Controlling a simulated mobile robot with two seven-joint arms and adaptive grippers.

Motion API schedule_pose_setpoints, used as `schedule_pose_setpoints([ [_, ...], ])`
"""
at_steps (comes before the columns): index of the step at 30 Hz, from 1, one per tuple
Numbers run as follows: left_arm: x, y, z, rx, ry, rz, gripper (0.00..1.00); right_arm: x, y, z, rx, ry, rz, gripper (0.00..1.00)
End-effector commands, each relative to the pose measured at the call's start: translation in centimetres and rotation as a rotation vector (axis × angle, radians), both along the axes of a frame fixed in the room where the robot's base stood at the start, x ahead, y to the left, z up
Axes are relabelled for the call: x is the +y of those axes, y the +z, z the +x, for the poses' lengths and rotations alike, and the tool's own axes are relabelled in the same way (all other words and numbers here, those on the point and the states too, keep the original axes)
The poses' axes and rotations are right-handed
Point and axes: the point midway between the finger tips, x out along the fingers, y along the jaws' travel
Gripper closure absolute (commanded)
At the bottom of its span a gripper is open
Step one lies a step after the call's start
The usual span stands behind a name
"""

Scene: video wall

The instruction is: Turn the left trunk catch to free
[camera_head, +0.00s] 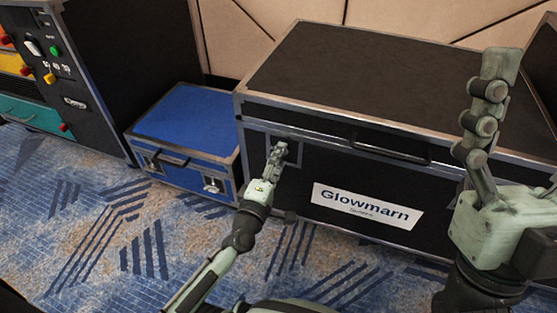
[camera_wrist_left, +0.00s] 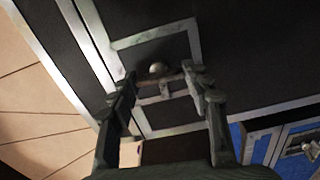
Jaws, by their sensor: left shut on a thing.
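The big black trunk (camera_head: 350,70) with metal edges and a white "Glowmarn" label stands against the wall. My left gripper (camera_head: 279,150) is at the left part of its front, where it hides most of the left catch in the head view. In the left wrist view the left catch (camera_wrist_left: 158,70) shows as a small metal piece with a rounded knob, inside a metal-framed recess. My left gripper (camera_wrist_left: 162,78) has a finger on each side of the catch and is shut on it. My right gripper (camera_head: 490,95) stands raised in front of the trunk's right part, seen side-on; its opening is hidden.
A blue case (camera_head: 188,118) stands just left of the trunk. A black cabinet (camera_head: 100,60) with colored buttons stands farther left. The trunk's front handle (camera_head: 390,152) is right of the left gripper. Patterned blue carpet (camera_head: 110,230) is clear in front.

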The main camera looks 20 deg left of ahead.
Motion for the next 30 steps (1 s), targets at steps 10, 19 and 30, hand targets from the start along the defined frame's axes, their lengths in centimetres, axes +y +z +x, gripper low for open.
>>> schedule_pose_setpoints([
  [10, -0.07, -0.09, -0.07, 0.005, -0.002, -0.079, 0.81, -0.18, 0.21, -0.25, -0.024, -0.004, 0.008, 0.16],
  [19, -0.07, -0.09, -0.07, 0.005, -0.002, -0.084, 0.81, -0.20, 0.28, -0.25, -0.026, -0.004, 0.007, 0.16],
  [30, -0.05, -0.04, -0.04, 0.004, -0.001, -0.082, 0.31, -0.20, 0.27, -0.24, -0.025, -0.004, 0.007, 0.16],
])
